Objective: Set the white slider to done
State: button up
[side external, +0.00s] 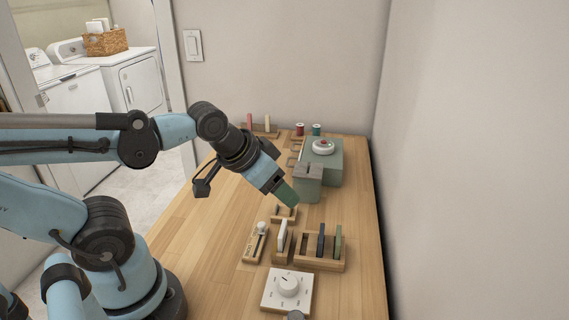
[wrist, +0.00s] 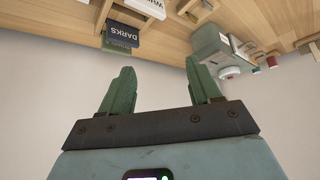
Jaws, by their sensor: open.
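The slider (side external: 255,243) is a small wooden block with a slot and a white knob (side external: 262,227), which sits at the far end of its slot. Lettering on the block is too small to read for certain. My gripper (side external: 288,194) is above the table, beyond the slider and a little to its right, apart from it. Its green fingers are spread with nothing between them in the wrist view (wrist: 160,88). The slider cannot be made out in the wrist view.
A wooden rack (side external: 318,264) holds upright cards, including a dark one (wrist: 127,25) marked DARKS. A white dial (side external: 288,286) stands nearer the camera. Behind are a grey-green box (side external: 327,166) and thread spools (side external: 300,129). A wall bounds the table's right.

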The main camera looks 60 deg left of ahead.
jog(key=shift+c, duration=1.1)
jog(key=shift+a+n, duration=0.15)
jog(key=shift+n, duration=0.25)
jog(key=shift+c, duration=0.5)
jog(key=n+g, duration=0.7)
jog(key=n, duration=1)
send_near(262, 224)
jog(key=shift+w+f, duration=0.1)
jog(key=shift+f, duration=3.9)
grip_shut()
